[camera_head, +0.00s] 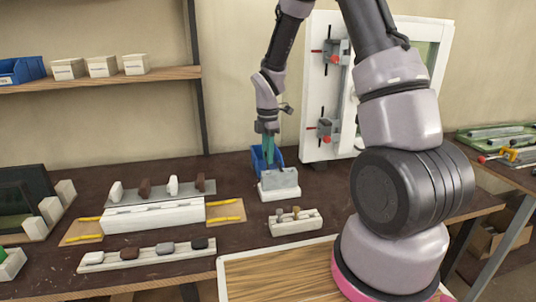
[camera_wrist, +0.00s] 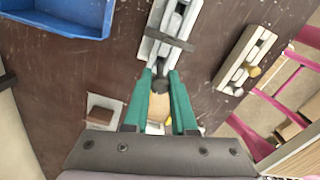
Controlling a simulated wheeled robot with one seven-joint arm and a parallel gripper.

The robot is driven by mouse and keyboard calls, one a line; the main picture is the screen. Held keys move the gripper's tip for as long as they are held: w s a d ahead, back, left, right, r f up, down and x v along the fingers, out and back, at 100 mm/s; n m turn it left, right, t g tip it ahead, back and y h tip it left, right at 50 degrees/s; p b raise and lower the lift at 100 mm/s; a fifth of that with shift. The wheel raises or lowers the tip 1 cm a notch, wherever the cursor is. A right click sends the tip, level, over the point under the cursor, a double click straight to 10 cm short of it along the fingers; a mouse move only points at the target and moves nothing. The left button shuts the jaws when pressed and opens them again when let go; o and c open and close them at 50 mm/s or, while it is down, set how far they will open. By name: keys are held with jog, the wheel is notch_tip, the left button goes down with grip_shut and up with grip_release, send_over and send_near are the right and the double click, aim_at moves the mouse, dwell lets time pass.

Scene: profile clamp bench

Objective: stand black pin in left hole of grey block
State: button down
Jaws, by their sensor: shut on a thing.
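My gripper (camera_head: 268,150), with teal fingers, points down just above the grey block (camera_head: 281,178), which stands on a white base (camera_head: 279,194). In the wrist view the fingertips of my gripper (camera_wrist: 162,76) are closed on a small dark piece, which looks like the black pin (camera_wrist: 158,86). The grey block (camera_wrist: 173,22) lies just beyond the fingertips there, with a dark strip across it. The pin is barely visible in the head view. I cannot tell whether its lower end is in a hole or above the block.
A blue bin (camera_head: 259,160) stands close behind the grey block. A small white rack (camera_head: 294,226) with brown and tan pins stands in front of it. A long white block with yellow strips (camera_head: 152,216) lies to the left. A white upright panel (camera_head: 314,105) stands behind to the right.

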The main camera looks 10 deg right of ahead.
aim_at(268, 169)
jog(key=shift+f, duration=2.15)
jog(key=c, duration=0.6)
grip_release()
jog(key=shift+c, duration=0.2)
jog(key=shift+r, duration=0.1)
jog(key=shift+r, duration=3.85)
jog(key=shift+r, duration=0.1)
